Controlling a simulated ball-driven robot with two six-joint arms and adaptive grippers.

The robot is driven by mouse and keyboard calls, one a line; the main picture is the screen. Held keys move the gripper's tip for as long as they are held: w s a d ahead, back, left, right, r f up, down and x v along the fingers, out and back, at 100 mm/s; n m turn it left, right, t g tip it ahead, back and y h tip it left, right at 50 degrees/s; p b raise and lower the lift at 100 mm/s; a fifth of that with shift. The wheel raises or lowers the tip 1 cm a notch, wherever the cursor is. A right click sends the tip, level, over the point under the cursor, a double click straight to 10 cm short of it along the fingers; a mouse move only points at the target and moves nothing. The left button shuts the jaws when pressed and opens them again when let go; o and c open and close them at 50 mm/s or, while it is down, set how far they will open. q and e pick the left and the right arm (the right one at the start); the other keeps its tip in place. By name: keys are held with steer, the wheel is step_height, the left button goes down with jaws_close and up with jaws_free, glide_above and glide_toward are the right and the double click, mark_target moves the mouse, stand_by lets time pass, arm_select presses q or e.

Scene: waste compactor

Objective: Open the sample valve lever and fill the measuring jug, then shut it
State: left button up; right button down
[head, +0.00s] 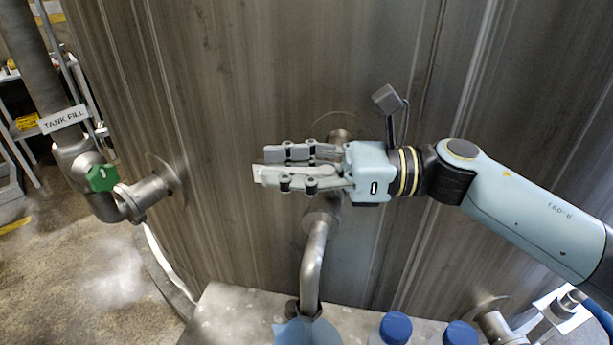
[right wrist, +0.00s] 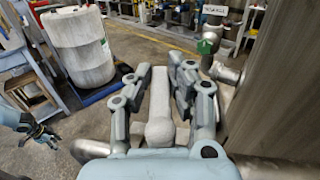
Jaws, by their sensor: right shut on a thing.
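My right gripper (head: 272,165) comes in from the right, shut around a pale grey bar, the sample valve lever (right wrist: 160,105). The lever lies between the fingers and points left in the head view. Its root is hidden behind my gripper. Below, a curved metal spout (head: 312,265) runs down from the valve on the tank wall. The blue measuring jug (head: 308,332) stands under the spout and is cut off by the bottom edge, so its level cannot be told. What seems to be my left gripper (right wrist: 38,130) shows small at the left of the wrist view.
A tank fill pipe with a green handle (head: 102,178) stands at the left. Blue-capped bottles (head: 395,327) stand on the grey ledge (head: 235,308) right of the jug. The brown metal tank wall (head: 250,70) is close behind my gripper. Open floor lies left.

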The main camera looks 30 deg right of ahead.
steer(key=shift+w+d+m+t+h, duration=0.15)
steer(key=shift+w+m+t+h, duration=0.1)
steer(key=shift+m+t+h, duration=0.45)
steer(key=shift+w+d+m+t+h, duration=0.2)
steer(key=shift+m+t+h, duration=0.25)
steer(key=shift+t, duration=0.35)
steer(key=c, duration=1.2)
jaws_free()
steer(key=shift+c, duration=0.2)
steer(key=v, duration=1.2)
steer(key=shift+f, duration=0.1)
